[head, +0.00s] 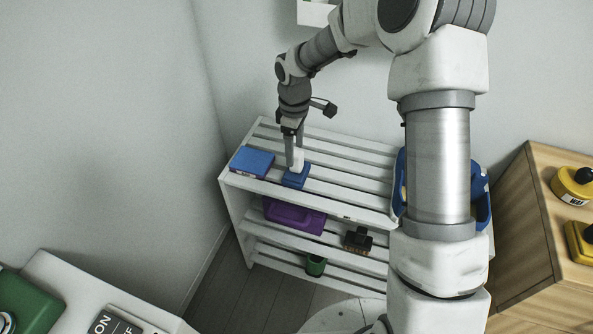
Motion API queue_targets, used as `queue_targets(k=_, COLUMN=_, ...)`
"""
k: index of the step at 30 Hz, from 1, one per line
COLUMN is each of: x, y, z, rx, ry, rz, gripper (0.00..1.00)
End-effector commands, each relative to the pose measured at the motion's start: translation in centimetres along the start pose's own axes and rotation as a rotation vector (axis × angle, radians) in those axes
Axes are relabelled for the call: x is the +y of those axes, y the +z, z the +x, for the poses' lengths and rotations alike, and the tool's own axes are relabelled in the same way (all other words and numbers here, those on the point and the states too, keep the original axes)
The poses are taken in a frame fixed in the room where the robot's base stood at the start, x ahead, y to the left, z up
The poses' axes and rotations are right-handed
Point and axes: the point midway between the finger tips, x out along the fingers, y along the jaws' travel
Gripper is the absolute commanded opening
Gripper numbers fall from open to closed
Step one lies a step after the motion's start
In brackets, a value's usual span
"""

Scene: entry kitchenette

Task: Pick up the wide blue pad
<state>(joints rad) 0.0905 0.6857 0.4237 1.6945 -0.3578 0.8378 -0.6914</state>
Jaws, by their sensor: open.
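A wide, flat blue pad (252,161) lies on the top shelf near its left end. A smaller blue item (296,178) sits to its right on the same shelf, with a pale upright part above it that may belong to it or to my gripper. My gripper (293,161) points down at this smaller item, to the right of the wide pad and apart from it. The jaws are open. Whether they touch the smaller item, or stand around it, cannot be told.
The white slatted shelf (342,160) holds a purple case (295,216), a dark item (358,240) and a green cup (316,265) lower down. A blue bin (481,199) is partly hidden behind my arm. A wooden cabinet (525,215) with yellow items stands right. Walls close the left and back.

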Motion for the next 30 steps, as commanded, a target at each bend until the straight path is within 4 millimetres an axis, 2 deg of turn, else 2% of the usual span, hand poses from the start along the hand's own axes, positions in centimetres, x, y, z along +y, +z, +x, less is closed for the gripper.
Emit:
queue_targets(k=1, x=0.0, y=0.2, z=1.1, rx=-0.002, ry=-0.003, rz=0.001, gripper=0.78)
queue_targets(k=7, x=0.0, y=0.5, z=4.0, rx=-0.001, ry=-0.004, rz=0.0, gripper=0.78)
queue_targets(k=15, x=0.0, y=0.4, z=4.3, rx=0.001, ry=-0.001, rz=0.0, gripper=0.78)
queue_targets(k=17, x=0.0, y=0.4, z=4.3, rx=0.001, ry=-0.001, rz=0.0, gripper=0.69)
queue_targets(k=28, x=0.0, y=0.4, z=4.3, rx=0.001, ry=-0.001, rz=0.0, gripper=0.02)
queue_targets(k=30, x=0.0, y=0.4, z=4.3, rx=0.001, ry=-0.001, rz=0.0, gripper=0.0)
